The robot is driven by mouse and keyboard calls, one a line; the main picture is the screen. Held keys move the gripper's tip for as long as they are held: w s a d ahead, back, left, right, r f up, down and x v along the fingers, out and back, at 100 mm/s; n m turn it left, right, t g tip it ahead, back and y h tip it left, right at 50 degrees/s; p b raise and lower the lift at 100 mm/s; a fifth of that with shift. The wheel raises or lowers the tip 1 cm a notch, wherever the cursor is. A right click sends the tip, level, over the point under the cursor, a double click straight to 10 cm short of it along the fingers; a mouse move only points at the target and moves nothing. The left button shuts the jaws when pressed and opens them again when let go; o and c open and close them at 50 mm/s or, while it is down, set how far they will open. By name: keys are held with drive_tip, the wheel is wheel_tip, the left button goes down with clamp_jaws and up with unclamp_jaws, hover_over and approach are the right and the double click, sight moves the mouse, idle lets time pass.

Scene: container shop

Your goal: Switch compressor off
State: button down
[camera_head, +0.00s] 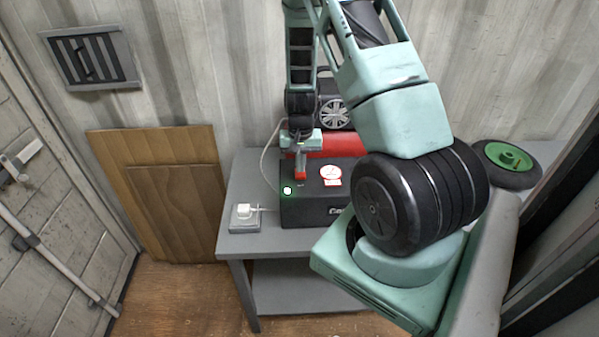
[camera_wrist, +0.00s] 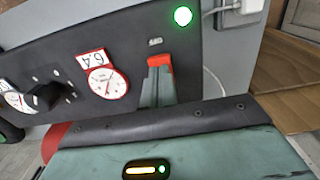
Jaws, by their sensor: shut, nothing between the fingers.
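The compressor (camera_head: 310,210) is a black box with a red tank (camera_head: 335,143) behind it, on a grey table. A round green light (camera_head: 287,190) on its panel is lit; it also glows in the wrist view (camera_wrist: 183,16). My gripper (camera_head: 300,172) is shut and empty, pointing down at the panel beside the light. In the wrist view its fingers (camera_wrist: 158,72) end at a red piece by a small white label. I cannot tell whether that red piece is the fingertips or the switch, nor whether they touch. A white-faced gauge (camera_wrist: 106,82) sits beside it.
The grey table (camera_head: 236,190) carries a white plug in a socket box (camera_head: 243,216) left of the compressor and a green-hubbed wheel (camera_head: 507,160) at right. Wooden boards (camera_head: 165,200) lean on the wall at left. My arm hides the table's right part.

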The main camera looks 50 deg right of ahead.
sight(300, 175)
drive_tip(key=shift+f+b, duration=0.7)
drive_tip(key=shift+f, duration=0.2)
idle(0.4)
drive_tip(key=shift+r+p, duration=2.6)
drive_tip(key=shift+r, duration=0.95)
